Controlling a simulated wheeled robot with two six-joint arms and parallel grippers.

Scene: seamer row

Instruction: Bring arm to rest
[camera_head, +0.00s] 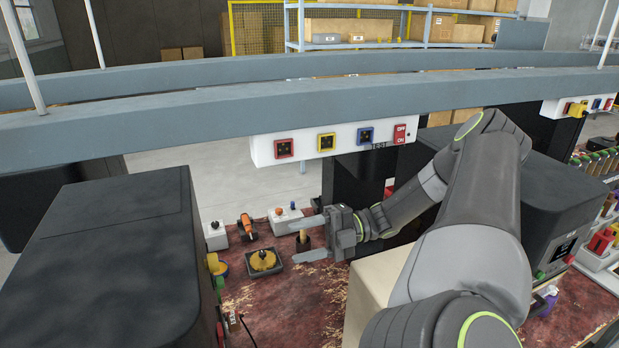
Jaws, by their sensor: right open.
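My right arm comes in from the lower right and reaches over the worn red work surface (291,313). My right gripper (301,241) is at its end, pointing left, with its two fingers spread wide. A small upright brown handle-like piece (304,238) shows between the fingers in the picture; I cannot tell whether it is touched. A black square base with a yellow round part (262,260) sits just left of the lower finger. My left gripper is not in view.
A large dark box (110,262) fills the left side. Another dark machine (565,205) stands right, behind my arm. A white socket panel (335,138) hangs under a grey rail (200,110). Small button boxes (215,236) and an orange tool (247,227) stand near the gripper.

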